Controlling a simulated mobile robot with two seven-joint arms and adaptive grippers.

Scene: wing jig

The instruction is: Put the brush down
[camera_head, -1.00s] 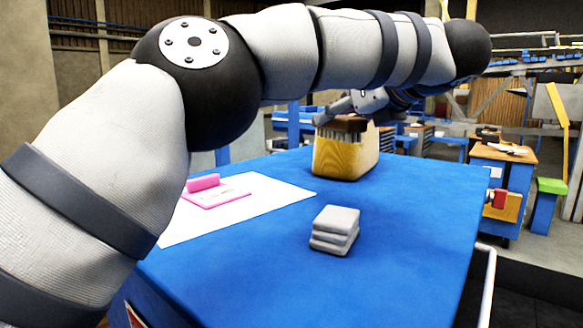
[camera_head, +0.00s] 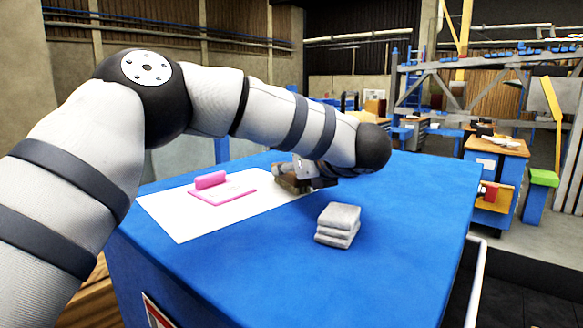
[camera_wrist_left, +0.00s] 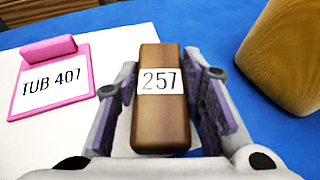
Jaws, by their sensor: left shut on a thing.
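The brush (camera_wrist_left: 162,115) has a brown wooden back with a white label reading 257. My left gripper (camera_wrist_left: 160,90) is shut on it, with one purple-padded finger along each side. In the head view the brush (camera_head: 289,184) is low over the right part of the white sheet (camera_head: 180,222). My left gripper (camera_head: 308,172) is above it there, partly behind my arm. The bristles are mostly hidden, and I cannot tell whether the brush touches the sheet. My right gripper is not in view.
A pink holder (camera_head: 222,190) with a TUB label lies on the sheet's left. A yellow wooden block (camera_wrist_left: 285,50) stands to the right of the brush, hidden by my arm in the head view. Stacked grey cloths (camera_head: 338,226) lie in front. The blue tabletop (camera_head: 420,220) is clear at right.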

